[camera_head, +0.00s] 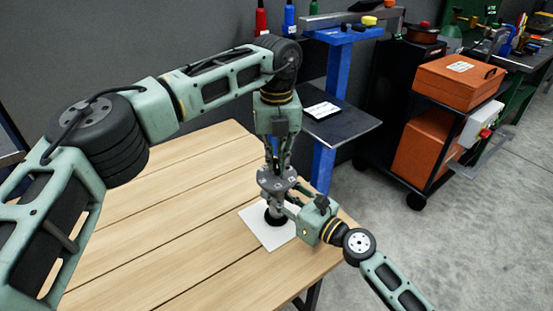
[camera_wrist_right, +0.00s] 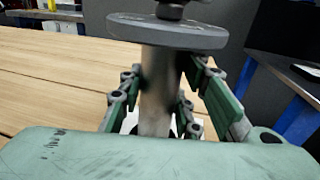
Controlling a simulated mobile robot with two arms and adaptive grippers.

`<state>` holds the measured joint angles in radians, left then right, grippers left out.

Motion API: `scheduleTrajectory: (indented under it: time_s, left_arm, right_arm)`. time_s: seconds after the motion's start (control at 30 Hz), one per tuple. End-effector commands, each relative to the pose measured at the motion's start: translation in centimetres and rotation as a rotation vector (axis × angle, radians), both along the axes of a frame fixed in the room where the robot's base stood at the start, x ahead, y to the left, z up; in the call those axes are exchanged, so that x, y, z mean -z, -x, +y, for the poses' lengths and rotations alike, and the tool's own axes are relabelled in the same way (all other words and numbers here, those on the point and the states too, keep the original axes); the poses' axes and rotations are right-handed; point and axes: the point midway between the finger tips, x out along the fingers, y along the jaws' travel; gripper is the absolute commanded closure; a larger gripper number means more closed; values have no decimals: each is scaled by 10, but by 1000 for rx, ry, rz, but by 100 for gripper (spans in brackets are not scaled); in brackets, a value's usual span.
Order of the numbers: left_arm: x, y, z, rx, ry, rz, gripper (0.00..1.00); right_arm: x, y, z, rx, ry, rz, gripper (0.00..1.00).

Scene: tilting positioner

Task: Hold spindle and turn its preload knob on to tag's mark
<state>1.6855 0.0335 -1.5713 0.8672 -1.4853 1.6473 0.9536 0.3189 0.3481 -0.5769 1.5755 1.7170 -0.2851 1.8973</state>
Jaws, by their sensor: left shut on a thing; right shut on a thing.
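The spindle stands upright on a white sheet (camera_head: 262,232) near the table's right end. It has a grey disc (camera_head: 276,181) at its top and a dark foot (camera_head: 275,219). My right gripper (camera_head: 286,204) comes from the right and is shut on the spindle's body. In the right wrist view the metal column (camera_wrist_right: 158,90) stands between the fingers, below the wide disc (camera_wrist_right: 168,30). My left gripper (camera_head: 279,165) points down over the disc and is shut on the preload knob (camera_wrist_right: 172,8). The fingers mostly hide the knob in the head view, so its mark cannot be read.
The wooden table (camera_head: 170,230) is clear to the left. A dark shelf (camera_head: 345,126) behind carries a small white card (camera_head: 322,110); its print is too small to read. A black cart with orange boxes (camera_head: 458,82) stands right. Bare floor lies at the right front.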

Motion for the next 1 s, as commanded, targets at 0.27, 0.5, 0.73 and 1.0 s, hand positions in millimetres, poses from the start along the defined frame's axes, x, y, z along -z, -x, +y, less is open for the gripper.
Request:
scheduleTrajectory:
  time_s: [0.27,0.5,0.73,1.0]
  left_arm:
    - [-1,0,0,26,0,1,100]
    - [-1,0,0,25,0,1,100]
    - [-1,0,0,24,0,0,73]
    - [0,0,0,24,0,0,71]
  right_arm:
    - [1,0,-1,2,0,1,100]
    - [1,0,-1,2,0,1,100]
    - [1,0,-1,2,1,1,100]
    - [0,0,-1,1,1,1,100]
